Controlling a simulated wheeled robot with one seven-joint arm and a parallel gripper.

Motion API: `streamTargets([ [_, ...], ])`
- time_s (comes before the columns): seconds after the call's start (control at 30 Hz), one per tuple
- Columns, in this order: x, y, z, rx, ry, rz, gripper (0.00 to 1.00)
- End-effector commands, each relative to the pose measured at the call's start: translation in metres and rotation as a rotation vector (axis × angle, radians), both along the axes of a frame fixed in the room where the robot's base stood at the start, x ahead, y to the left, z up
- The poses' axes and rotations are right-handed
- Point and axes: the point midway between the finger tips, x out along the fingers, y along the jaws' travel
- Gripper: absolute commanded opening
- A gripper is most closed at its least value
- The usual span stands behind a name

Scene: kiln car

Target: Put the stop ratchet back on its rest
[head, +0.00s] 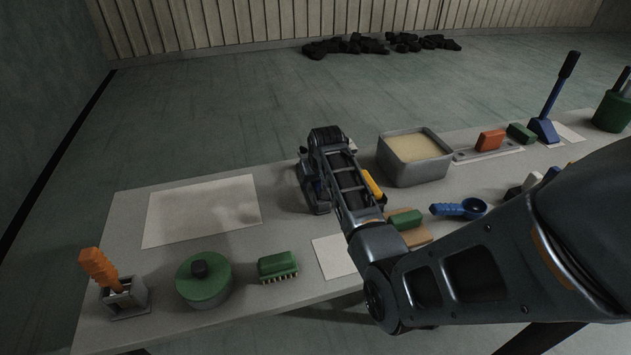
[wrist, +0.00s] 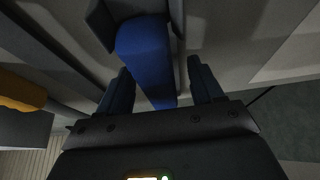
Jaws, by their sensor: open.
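My gripper (head: 316,190) points down over the middle of the table, left of the grey bin. In the wrist view my gripper (wrist: 160,78) is open, and its two dark fingers stand on either side of a blue part (wrist: 145,50). The blue part joins a dark grey body at the top of that view; I cannot tell whether the fingers touch it. It may be the stop ratchet, but I cannot be sure. In the head view it is mostly hidden by my gripper. I cannot tell which spot is the rest.
A large pale sheet (head: 202,208) lies left, with a green-lidded pot (head: 204,282), green brush (head: 277,265) and orange-handled tool (head: 98,268) in front. A sand-filled grey bin (head: 401,175), blue scoop (head: 450,210) and blue lever (head: 544,129) stand right. A yellow thing (head: 372,185) is close by.

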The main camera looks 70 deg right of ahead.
Motion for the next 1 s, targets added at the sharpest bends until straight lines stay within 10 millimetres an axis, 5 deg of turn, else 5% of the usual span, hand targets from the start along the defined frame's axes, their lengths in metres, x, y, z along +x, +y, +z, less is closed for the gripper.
streamTargets([
  [1.0, 0.0, 0.0, 0.024, 0.0, 0.0, 0.0, 0.66],
])
